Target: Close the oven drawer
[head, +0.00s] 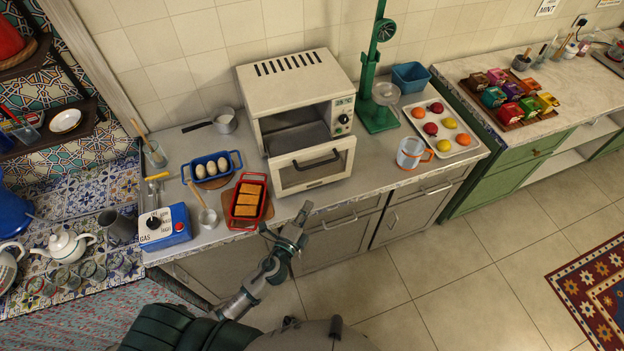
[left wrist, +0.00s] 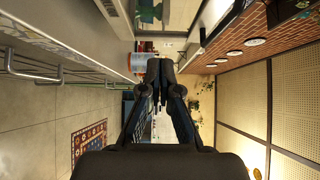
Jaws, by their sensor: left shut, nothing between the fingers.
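The cream oven (head: 297,88) stands on the counter against the tiled wall. Its drawer (head: 312,168) is pulled out toward the counter's front edge, with a dark handle (head: 316,162) across the front panel and a grey interior showing behind it. My left gripper (head: 302,211) is in front of and below the drawer front, near the counter edge, apart from the handle in the picture. Its fingers are together and empty, as the left wrist view also shows (left wrist: 160,68). My right gripper is not in view.
A red dish (head: 266,206) of orange pieces and a blue tray (head: 190,163) of eggs lie left of the oven. A green stand (head: 373,85), a glass jug (head: 409,153) and a fruit tray (head: 470,141) are to its right. The floor in front is clear.

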